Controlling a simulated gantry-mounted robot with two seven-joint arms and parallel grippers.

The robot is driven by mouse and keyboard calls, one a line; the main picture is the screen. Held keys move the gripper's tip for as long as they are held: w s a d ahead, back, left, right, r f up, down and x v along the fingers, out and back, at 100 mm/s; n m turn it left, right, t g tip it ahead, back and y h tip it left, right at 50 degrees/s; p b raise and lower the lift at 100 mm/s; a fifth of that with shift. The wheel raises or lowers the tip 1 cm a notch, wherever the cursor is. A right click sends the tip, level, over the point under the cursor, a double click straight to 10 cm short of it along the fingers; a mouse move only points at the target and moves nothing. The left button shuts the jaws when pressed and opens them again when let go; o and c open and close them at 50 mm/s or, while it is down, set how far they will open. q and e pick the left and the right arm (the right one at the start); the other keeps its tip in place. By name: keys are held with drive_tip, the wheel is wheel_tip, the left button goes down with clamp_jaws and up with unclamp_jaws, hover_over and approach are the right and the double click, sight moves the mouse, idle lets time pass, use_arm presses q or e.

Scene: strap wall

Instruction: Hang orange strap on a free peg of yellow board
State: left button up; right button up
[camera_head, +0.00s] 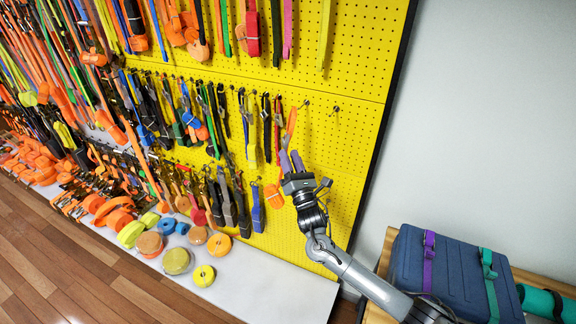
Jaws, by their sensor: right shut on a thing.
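The yellow board (352,60) is a perforated wall panel with rows of pegs. My right gripper (291,162) is close in front of its right part, shut on the orange strap (291,122). A length of the strap rises above the fingertips, its top beside a peg (306,102); I cannot tell whether it touches that peg. An orange bundle (273,196) shows below and left of the fingers; I cannot tell whether it belongs to the same strap. A bare peg (336,109) stands farther right. My left gripper is out of view.
Several straps (266,125) hang in rows to the left, close to my right gripper. Rolled straps (219,245) lie on the white ledge (285,290) below. A blue case (450,270) with purple and green straps is at the lower right. The board's right part is mostly clear.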

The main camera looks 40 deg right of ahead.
drive_tip(key=shift+w+d+f+b, duration=0.25)
drive_tip(key=shift+w+d+b, duration=0.15)
drive_tip(key=shift+d+b, duration=0.3)
drive_tip(key=shift+w+d+f+b, duration=0.25)
drive_tip(key=shift+w+d+b, duration=0.25)
drive_tip(key=shift+d, duration=0.3)
drive_tip(key=shift+w+d+f+b, duration=0.25)
drive_tip(key=shift+w+d+b, duration=0.1)
drive_tip(key=shift+d+b, duration=0.4)
drive_tip(key=shift+d+f, duration=0.1)
drive_tip(key=shift+f, duration=0.1)
drive_tip(key=o, duration=1.2)
drive_tip(key=shift+c, duration=0.2)
